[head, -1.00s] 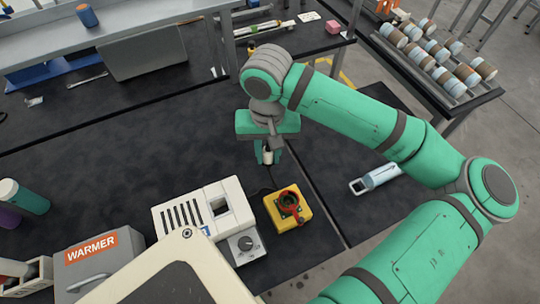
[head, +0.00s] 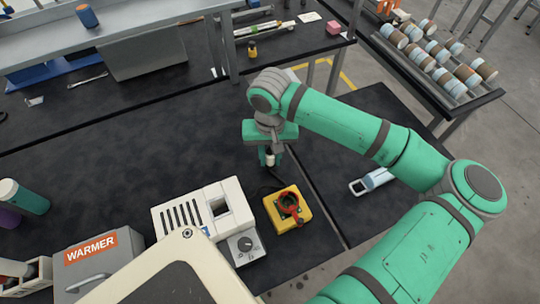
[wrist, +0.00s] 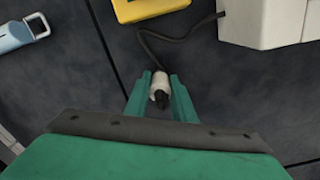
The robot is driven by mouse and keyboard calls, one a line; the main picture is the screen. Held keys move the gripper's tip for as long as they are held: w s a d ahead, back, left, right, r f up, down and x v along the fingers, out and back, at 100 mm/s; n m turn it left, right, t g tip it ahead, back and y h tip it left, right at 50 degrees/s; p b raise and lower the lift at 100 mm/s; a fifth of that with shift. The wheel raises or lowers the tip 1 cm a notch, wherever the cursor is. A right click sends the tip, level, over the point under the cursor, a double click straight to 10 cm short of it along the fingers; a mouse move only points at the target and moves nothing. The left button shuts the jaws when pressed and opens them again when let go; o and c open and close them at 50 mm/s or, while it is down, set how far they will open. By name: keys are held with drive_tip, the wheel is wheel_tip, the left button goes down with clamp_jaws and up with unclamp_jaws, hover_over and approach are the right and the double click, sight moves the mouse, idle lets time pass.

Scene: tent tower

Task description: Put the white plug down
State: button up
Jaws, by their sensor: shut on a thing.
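The white plug (wrist: 159,85) sits between the fingertips of my gripper (wrist: 160,98) in the wrist view. Its dark cable runs up and away toward the white machine. In the head view my gripper (head: 270,158) points down over the dark mat, with the white plug (head: 270,160) at its tips. My gripper is shut on the plug. I cannot tell whether the plug touches the table surface.
A yellow box with a red ring (head: 288,208) stands just in front of my gripper. A white machine (head: 208,216) is left of it. A light blue tool (head: 371,181) lies at the right. The dark mat (head: 150,140) to the left is clear.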

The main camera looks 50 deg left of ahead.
drive_tip(key=shift+f, duration=0.25)
drive_tip(key=o, duration=1.1)
drive_tip(key=shift+c, duration=0.2)
drive_tip(key=shift+r, duration=0.15)
wheel_tip(320, 180, up, 12)
drive_tip(key=shift+r, duration=0.15)
drive_tip(key=shift+a, duration=0.1)
